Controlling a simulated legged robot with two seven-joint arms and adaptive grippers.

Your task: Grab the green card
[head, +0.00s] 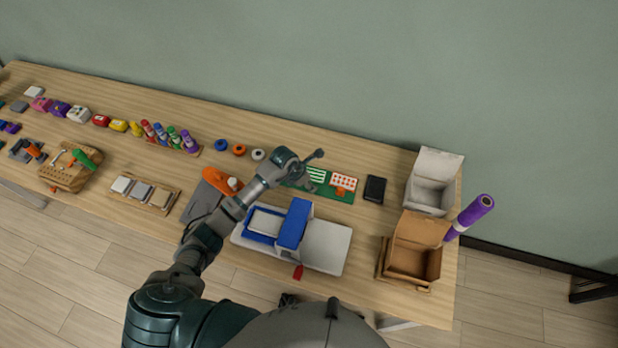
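A green-and-white striped card (317,174) lies on a dark green mat (340,195) towards the back of the table. A white card with red dots (343,182) lies beside it on the right. My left gripper (316,170) is over the left part of the mat, at the striped card. Its fingers look spread apart, and I see nothing held between them. The gripper hides the mat's left end and perhaps part of the striped card. Whether it touches the card is unclear. My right gripper is not in view.
A black flat box (375,189) lies right of the mat. A blue and white device (293,229) stands in front of it. Open white (432,190) and brown (411,262) boxes stand at the right end. Tape rolls (239,150) and several markers (171,137) are left.

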